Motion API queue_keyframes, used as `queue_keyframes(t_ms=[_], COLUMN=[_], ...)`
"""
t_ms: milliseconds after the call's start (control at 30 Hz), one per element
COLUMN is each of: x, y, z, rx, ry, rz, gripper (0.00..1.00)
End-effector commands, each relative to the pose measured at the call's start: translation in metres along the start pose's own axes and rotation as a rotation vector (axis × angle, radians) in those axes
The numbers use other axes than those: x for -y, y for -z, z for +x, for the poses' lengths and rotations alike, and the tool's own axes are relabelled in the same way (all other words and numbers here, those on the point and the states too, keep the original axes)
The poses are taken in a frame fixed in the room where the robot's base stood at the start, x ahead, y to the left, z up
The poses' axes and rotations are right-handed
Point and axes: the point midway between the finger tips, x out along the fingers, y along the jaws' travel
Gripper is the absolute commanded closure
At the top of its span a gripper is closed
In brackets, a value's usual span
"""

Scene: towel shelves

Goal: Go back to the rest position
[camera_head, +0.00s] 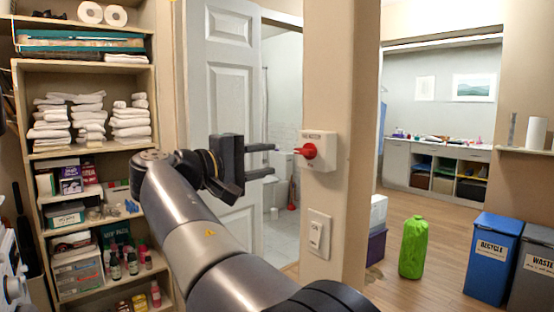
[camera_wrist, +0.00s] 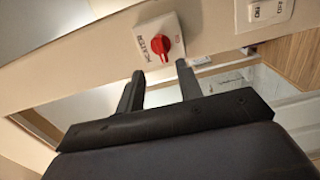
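My gripper (camera_head: 268,160) is open and empty in the head view, held out in front of the wall post. Its two fingers point right toward a white switch box (camera_head: 328,150) with a red rotary knob (camera_head: 306,151). In the wrist view, my gripper (camera_wrist: 158,85) shows two dark fingers spread apart. The red knob (camera_wrist: 160,44) on the white switch box lies beyond the fingertips, apart from them.
Open shelves (camera_head: 90,68) with folded towels, bottles and boxes stand at the left. A white door (camera_head: 226,75) is behind my gripper. A light switch (camera_head: 319,233) is below the knob. A green canister (camera_head: 412,247) and blue recycle bin (camera_head: 494,258) stand on the right floor.

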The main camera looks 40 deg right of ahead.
Motion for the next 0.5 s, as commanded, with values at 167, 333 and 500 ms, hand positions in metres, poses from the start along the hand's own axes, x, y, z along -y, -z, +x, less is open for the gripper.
queue_keyframes(t_ms=[167, 333, 500], x=[-0.0003, -0.0003, -0.0003], y=[-0.0003, -0.0004, -0.0006], z=[-0.006, -0.0058, -0.0027], rx=[0.0, 0.0, 0.002], ry=[0.0, 0.0, 0.0], rz=[0.001, 0.001, 0.001], gripper=[0.65, 0.65, 0.65])
